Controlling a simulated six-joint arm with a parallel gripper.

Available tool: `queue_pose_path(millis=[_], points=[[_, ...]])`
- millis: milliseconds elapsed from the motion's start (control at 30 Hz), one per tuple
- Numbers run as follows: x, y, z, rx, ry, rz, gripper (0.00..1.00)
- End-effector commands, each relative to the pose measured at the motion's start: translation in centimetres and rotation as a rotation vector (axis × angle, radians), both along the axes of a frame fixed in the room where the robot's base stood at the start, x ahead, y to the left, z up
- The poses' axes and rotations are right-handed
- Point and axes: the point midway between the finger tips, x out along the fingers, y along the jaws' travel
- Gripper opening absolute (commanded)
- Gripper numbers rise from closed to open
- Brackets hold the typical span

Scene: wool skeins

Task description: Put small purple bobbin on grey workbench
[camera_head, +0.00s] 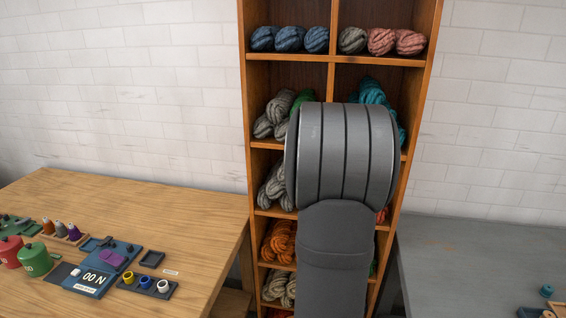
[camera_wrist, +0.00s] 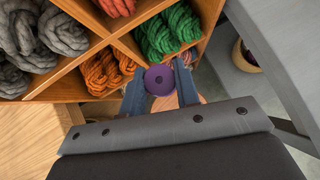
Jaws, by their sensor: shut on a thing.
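The small purple bobbin (camera_wrist: 159,80) is between the two fingers of my gripper (camera_wrist: 160,86) in the wrist view. My gripper is shut on it and holds it up in the air in front of the wool shelf. In the head view my own arm hides the gripper and the bobbin. The grey workbench (camera_head: 470,250) stands at the right in the head view, right of the shelf. Part of a grey surface also shows at the upper right of the wrist view, but I cannot tell how far away it is.
A wooden shelf (camera_head: 290,59) full of skeins stands between the workbench and a wooden table (camera_head: 190,210). The table bears a scale (camera_head: 92,281), weights and small bobbins. A teal bobbin (camera_head: 546,291) is near the workbench's right end; the workbench's middle is clear.

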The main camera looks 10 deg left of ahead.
Motion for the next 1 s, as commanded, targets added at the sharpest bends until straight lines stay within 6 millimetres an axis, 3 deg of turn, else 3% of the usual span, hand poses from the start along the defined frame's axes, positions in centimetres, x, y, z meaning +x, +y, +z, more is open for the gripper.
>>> queue_pose_path(millis=[200,267,367,500,667,800,1000], points=[[0.5,0.9,-0.1,-0.001,-0.001,0.012,0.04],[1.0,2.0,-0.2,-0.001,-0.002,0.026,0.04],[2.4,5.3,-0.4,-0.003,-0.004,0.066,0.04],[4.4,12.0,-1.0,-0.006,-0.009,0.141,0.04],[5.6,20.7,-1.9,-0.006,-0.011,0.231,0.04],[5.5,28.3,-2.8,-0.004,-0.009,0.308,0.04],[4.1,36.8,-4.1,-0.002,-0.004,0.392,0.04]])
